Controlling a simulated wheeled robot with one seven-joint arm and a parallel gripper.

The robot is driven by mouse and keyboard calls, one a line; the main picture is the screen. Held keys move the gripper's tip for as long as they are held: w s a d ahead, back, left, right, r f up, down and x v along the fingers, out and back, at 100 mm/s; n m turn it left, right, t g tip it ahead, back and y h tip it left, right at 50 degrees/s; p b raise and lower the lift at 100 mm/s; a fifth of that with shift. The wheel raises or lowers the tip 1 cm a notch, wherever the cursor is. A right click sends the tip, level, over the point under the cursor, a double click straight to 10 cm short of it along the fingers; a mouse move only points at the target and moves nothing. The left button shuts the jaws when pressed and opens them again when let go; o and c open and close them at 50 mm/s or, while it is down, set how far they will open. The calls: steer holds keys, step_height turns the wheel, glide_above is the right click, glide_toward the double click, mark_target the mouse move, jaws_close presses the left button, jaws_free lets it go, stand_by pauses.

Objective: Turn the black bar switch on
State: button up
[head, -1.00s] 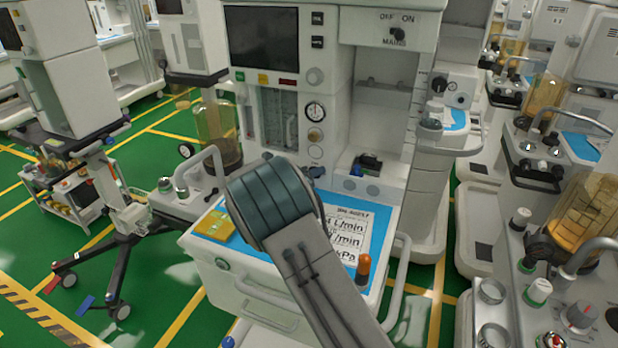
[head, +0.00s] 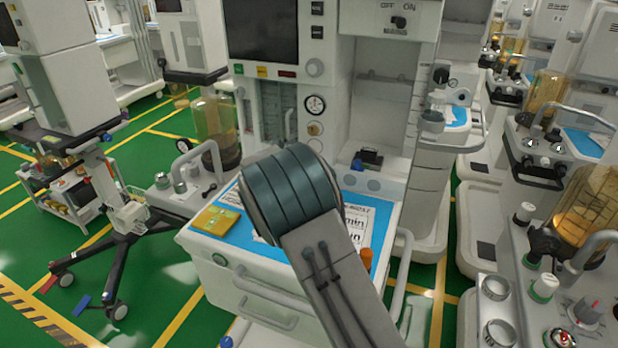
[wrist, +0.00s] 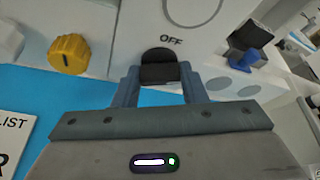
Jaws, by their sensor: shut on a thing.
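The black bar switch (wrist: 158,54) shows in the wrist view on a pale panel of the machine, just below the word OFF. My gripper (wrist: 159,80) is shut on it, with one blue-grey finger on each side of its lower part. The switch's lower end is partly hidden by the fingers and the gripper body. In the head view my arm covers this part of the panel, so neither the switch nor the gripper shows there. Which position the switch is in I cannot tell for sure.
A yellow knob (wrist: 69,54) is left of the switch, and a black and blue connector (wrist: 250,44) is to the right. A black mains knob (head: 398,22) sits higher on the machine. The blue worktop (head: 216,222) carries a yellow pad (head: 215,220) and printed sheets.

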steer(key=m+y+b, duration=0.1)
steer(key=b, duration=0.1)
steer(key=m+b, duration=0.1)
steer(key=b, duration=0.2)
steer(key=shift+s+d+f+m+t+y, duration=0.1)
steer(key=shift+f+m+t+y, duration=0.2)
steer(key=shift+y, duration=0.1)
steer(key=shift+r+m+y+b, duration=0.15)
steer(key=shift+m+y+b, duration=0.3)
steer(key=shift+b, duration=0.65)
steer(key=shift+r, duration=0.1)
steer(key=o, duration=1)
steer(key=v, duration=1.4)
steer(key=shift+p, duration=0.35)
